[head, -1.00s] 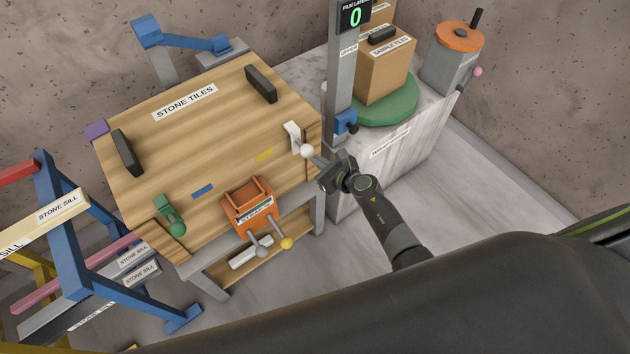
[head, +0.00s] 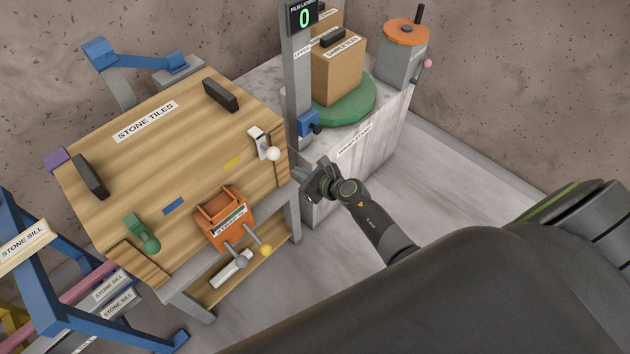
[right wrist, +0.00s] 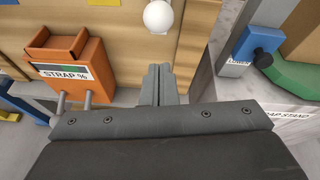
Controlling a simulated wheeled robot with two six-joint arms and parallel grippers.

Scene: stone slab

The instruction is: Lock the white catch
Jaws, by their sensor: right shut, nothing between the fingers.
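The white catch (head: 258,140) is a small white lever with a round white knob (head: 273,153). It is mounted at the right end of the wooden crate labelled STONE TILES (head: 145,122). The knob also shows at the top of the right wrist view (right wrist: 158,16). My right gripper (head: 302,173) is shut and empty, a short way to the right of and below the knob, apart from it. In the right wrist view its closed fingers (right wrist: 158,82) point toward the crate's side below the knob. My left gripper is not in view.
An orange strap box (head: 222,217) with two levers and a green catch (head: 141,232) sit at the crate's front. A grey post with a blue clamp (head: 308,123) and a stone block with a green turntable (head: 345,106) stand close right. Grey floor is clear at right.

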